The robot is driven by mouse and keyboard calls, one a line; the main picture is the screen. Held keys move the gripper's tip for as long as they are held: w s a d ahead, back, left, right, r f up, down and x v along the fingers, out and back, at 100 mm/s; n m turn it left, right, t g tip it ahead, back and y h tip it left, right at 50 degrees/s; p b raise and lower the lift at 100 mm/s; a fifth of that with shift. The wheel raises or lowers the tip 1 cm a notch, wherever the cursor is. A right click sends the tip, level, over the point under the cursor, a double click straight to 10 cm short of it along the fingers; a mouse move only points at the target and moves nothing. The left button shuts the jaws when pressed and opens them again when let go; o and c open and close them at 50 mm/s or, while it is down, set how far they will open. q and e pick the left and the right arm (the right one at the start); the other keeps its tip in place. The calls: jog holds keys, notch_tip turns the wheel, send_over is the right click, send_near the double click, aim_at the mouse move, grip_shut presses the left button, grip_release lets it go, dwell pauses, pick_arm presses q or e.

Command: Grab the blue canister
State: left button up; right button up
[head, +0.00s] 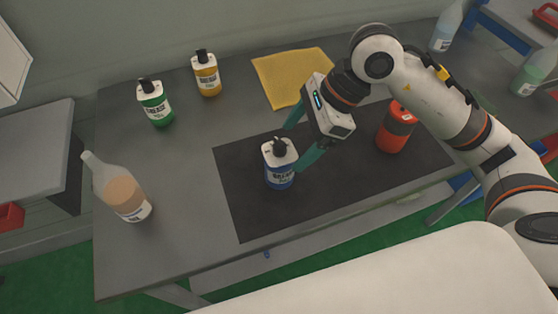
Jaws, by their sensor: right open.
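The blue canister (279,168) has a white top, a black cap and a white label. It stands upright on the black mat (240,205) on the grey table. My right gripper (292,148) comes in from the right with its teal fingers open. One finger shows behind the canister and the other beside its right side, so the canister lies at or between the fingertips. I cannot tell whether the fingers touch it. My left gripper is not in view.
A red canister (395,128) stands on the mat, right of my gripper. Green (155,103) and yellow (206,73) canisters and a yellow cloth (280,75) are at the back. A clear bottle (122,192) stands at the left.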

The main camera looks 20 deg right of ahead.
aim_at(286, 150)
jog(key=shift+x, duration=0.75)
jog(key=p+x, duration=0.1)
jog(key=x, duration=0.3)
jog(key=shift+w+a+f+p, duration=0.1)
jog(key=shift+w+a+p, duration=0.05)
jog(key=shift+p, duration=0.25)
jog(key=shift+w+a+f, duration=0.1)
jog(key=shift+a+f, duration=0.1)
jog(key=shift+f, duration=0.25)
jog(key=c, duration=1.3)
jog(key=shift+r, duration=0.1)
